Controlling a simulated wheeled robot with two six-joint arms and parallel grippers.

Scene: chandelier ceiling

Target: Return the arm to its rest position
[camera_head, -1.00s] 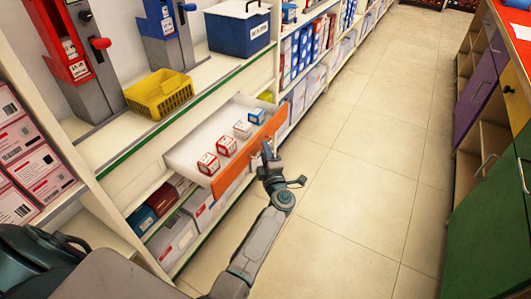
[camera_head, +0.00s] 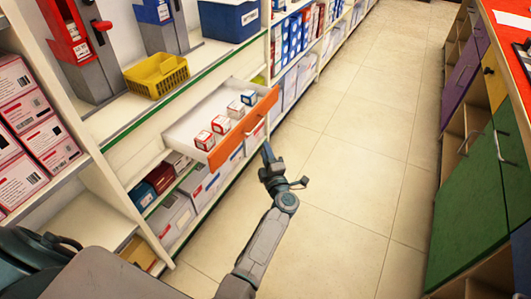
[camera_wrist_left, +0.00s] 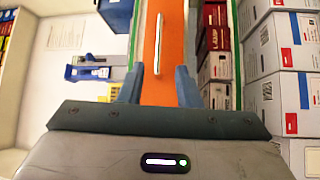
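My left arm (camera_head: 262,240) reaches up from the bottom of the head view. My left gripper (camera_head: 268,158) is just off the orange front of the open drawer (camera_head: 240,130), on the aisle side. In the left wrist view its two blue-grey fingers (camera_wrist_left: 158,88) stand apart. The pale drawer handle (camera_wrist_left: 158,45) shows beyond the fingertips, in line with the gap, and nothing is gripped. My right gripper is not in view.
The drawer holds several small boxes (camera_head: 221,124). A yellow basket (camera_head: 156,76) and a blue case (camera_head: 229,18) stand on the shelf above. Green cabinets (camera_head: 465,210) line the right side. The tiled aisle floor (camera_head: 350,150) between is clear.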

